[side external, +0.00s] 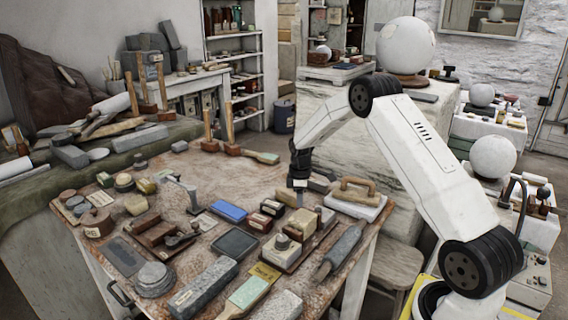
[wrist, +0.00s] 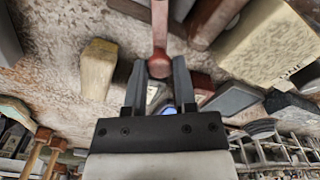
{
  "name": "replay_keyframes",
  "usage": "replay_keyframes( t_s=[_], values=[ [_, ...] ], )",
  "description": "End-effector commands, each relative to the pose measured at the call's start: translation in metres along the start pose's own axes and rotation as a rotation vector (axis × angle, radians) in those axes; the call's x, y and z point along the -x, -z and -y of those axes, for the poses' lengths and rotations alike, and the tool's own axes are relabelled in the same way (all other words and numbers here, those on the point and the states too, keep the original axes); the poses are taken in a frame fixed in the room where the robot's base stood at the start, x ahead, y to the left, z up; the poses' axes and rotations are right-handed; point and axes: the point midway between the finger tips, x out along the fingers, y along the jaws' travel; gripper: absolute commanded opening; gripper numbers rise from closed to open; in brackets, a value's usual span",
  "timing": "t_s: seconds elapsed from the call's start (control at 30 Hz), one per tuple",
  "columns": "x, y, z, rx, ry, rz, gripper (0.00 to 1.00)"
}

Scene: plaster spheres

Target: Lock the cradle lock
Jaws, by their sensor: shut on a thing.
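In the wrist view, a slim red lever with a rounded knob (wrist: 160,66) reaches down from the top edge. The tips of my gripper (wrist: 159,72) are closed on the knob, one finger on each side. I take this lever to be part of the cradle lock; the rest of it is out of the frame. In the side view, my gripper (side external: 299,188) points down, low over the middle right of the cluttered worktable (side external: 85,225). The lever is too small or hidden there to make out, so its position cannot be told.
A wooden-handled float (side external: 357,193) lies right of my gripper. A blue block (side external: 229,211) and a dark tray (side external: 235,243) lie to the left. Upright wooden-handled tools (side external: 229,130) stand behind. A large plaster sphere (side external: 405,45) stands beyond my arm. Little free tabletop shows.

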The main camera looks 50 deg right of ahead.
Motion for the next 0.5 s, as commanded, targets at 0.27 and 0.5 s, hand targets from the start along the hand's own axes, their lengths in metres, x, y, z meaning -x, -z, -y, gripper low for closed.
replay_keyframes(
  t_s=[0.27, 0.5],
  values=[
    [0.0007, 0.0005, 0.0055, 0.1, -0.002, 0.0, 0.0],
    [0.0007, 0.0005, 0.0058, 0.1, -0.001, 0.0, 0.0]
  ],
)
